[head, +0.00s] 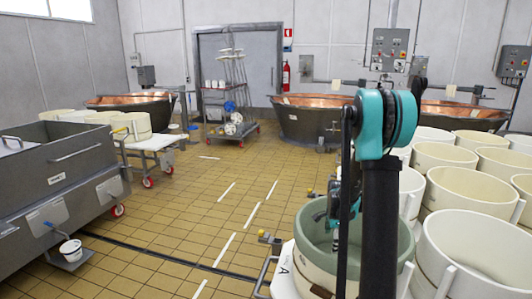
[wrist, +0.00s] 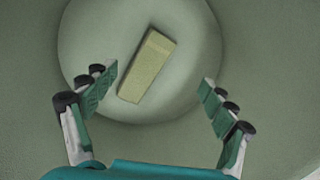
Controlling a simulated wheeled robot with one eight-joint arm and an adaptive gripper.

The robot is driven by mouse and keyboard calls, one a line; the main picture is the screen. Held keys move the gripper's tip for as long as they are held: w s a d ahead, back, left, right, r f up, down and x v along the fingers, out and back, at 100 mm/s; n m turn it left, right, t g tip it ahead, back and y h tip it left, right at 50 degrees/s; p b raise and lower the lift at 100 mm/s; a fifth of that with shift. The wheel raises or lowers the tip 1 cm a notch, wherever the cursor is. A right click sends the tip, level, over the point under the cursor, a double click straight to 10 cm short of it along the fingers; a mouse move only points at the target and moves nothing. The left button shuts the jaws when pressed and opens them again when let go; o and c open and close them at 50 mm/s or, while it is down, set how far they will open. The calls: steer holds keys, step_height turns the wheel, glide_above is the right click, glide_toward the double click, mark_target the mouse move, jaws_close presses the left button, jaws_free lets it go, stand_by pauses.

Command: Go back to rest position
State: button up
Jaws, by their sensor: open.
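In the wrist view my gripper (wrist: 160,88) is open, its two teal-padded fingers spread wide and empty. Beyond the fingertips a pale yellow block (wrist: 148,66) lies tilted on the bottom of a round grey-green container (wrist: 262,60). The fingers do not touch the block. In the head view my arm reaches down into this green-rimmed tub (head: 309,235), which stands in front at the right. The arm partly hides the tub, and the block cannot be seen there.
Several white round tubs (head: 475,245) crowd the right side. A grey steel vat (head: 70,160) stands at left beside a white wheeled cart (head: 150,150). Copper vats (head: 300,115) and a wheeled rack (head: 228,95) stand at the back. The tiled floor (head: 195,200) between is clear.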

steer(key=s+a+r+n+t, duration=0.3)
steer(key=s+a+r+n, duration=0.1)
steer(key=s+r+n, duration=0.4)
steer(key=s+a+r+n+t, duration=0.3)
steer(key=s+r+n, duration=0.3)
steer(key=n, duration=0.3)
steer(key=s+f+g, duration=0.3)
steer(key=s+f, duration=0.4)
steer(key=s, duration=0.6)
steer(key=shift+a+n, duration=0.15)
steer(key=shift+n, duration=0.25)
steer(key=shift+w+r, duration=0.1)
steer(key=shift+c, duration=0.2)
